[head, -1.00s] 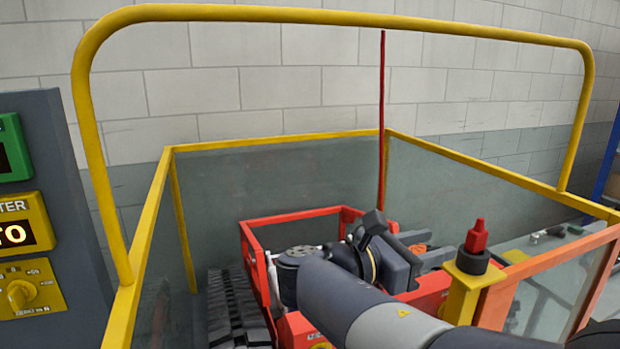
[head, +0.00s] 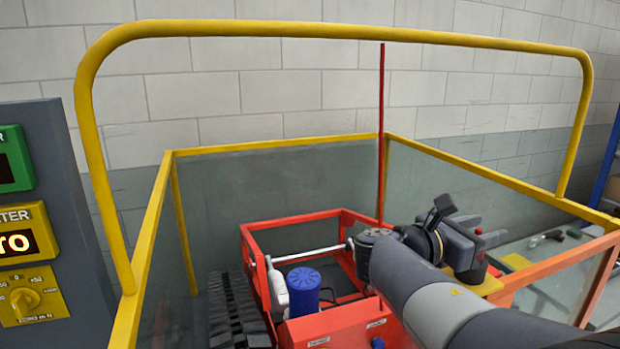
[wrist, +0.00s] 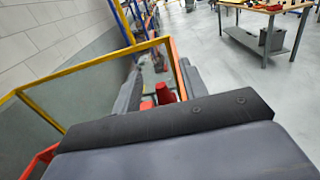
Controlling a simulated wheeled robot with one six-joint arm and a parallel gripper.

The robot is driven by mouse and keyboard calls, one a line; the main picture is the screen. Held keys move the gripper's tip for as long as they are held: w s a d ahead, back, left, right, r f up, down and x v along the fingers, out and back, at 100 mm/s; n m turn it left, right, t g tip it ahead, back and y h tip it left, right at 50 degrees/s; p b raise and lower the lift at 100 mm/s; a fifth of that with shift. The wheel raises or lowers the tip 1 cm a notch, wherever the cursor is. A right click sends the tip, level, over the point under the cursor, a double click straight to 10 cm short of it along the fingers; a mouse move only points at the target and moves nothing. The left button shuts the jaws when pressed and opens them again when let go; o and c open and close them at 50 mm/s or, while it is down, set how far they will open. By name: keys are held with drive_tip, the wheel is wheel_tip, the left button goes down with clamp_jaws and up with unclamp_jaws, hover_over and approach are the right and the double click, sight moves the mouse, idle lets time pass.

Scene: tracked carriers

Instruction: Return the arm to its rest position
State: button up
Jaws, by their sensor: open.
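My gripper (head: 480,232) is at the right in the head view, at the end of my grey arm. I cannot tell the distance to that cap.
Yellow-framed clear panels with a yellow rail (head: 330,34) surround the carrier. A blue cylinder (head: 303,292) stands in the carrier, and a red pole (head: 381,130) rises behind. A control panel (head: 75,200) is at left. A workbench (wrist: 265,25) stands beyond open floor.

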wheel_tip(320, 180, up, 9)
drive_tip(key=shift+s+f+p, duration=0.1)
drive_tip(key=shift+f+p, duration=0.1)
drive_tip(key=shift+p, duration=0.35)
wheel_tip(320, 180, up, 7)
drive_tip(key=p, duration=0.9)
wheel_tip(320, 180, down, 5)
drive_tip(key=b, duration=0.4)
drive_tip(key=shift+r, duration=0.2)
drive_tip(key=shift+s, duration=0.1)
